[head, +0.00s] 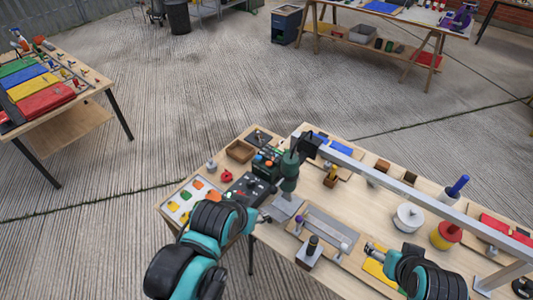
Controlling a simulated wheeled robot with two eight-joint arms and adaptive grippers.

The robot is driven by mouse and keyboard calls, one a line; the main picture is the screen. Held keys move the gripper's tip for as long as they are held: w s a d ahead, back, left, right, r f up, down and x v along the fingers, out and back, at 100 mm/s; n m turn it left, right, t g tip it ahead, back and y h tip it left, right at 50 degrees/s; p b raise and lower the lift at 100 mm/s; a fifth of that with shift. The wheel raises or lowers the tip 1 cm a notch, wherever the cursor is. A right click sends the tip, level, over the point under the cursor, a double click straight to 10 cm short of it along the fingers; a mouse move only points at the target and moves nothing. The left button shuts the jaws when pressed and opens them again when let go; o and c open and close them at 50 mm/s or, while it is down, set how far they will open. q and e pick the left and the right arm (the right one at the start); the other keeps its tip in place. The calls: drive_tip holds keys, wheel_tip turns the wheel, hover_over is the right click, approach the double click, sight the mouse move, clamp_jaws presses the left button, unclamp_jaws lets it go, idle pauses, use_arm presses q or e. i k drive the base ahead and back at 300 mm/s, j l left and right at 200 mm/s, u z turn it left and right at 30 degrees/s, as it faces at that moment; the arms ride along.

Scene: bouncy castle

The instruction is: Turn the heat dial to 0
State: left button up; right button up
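A dark control panel (248,188) with small knobs or switches lies on the near wooden workbench (345,197). A green and black upright tool (289,170) stands just right of it, next to a dark green box (267,163). Which of these carries the heat dial is too small to tell, and no dial setting is readable. My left arm, black and teal, comes in at the lower left. Its gripper (248,219) is near the panel's front edge, with its fingers mostly hidden.
A long grey beam (425,196) crosses above the bench. A white tray of coloured pieces (190,201), a red knob (227,177), a white spool (408,217) and a yellow-red spool (446,235) stand around. Concrete floor is open behind the bench.

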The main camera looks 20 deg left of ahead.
sight(251, 184)
drive_tip(key=k+j, duration=0.1)
drive_tip(key=j, duration=1.35)
drive_tip(key=k, duration=0.05)
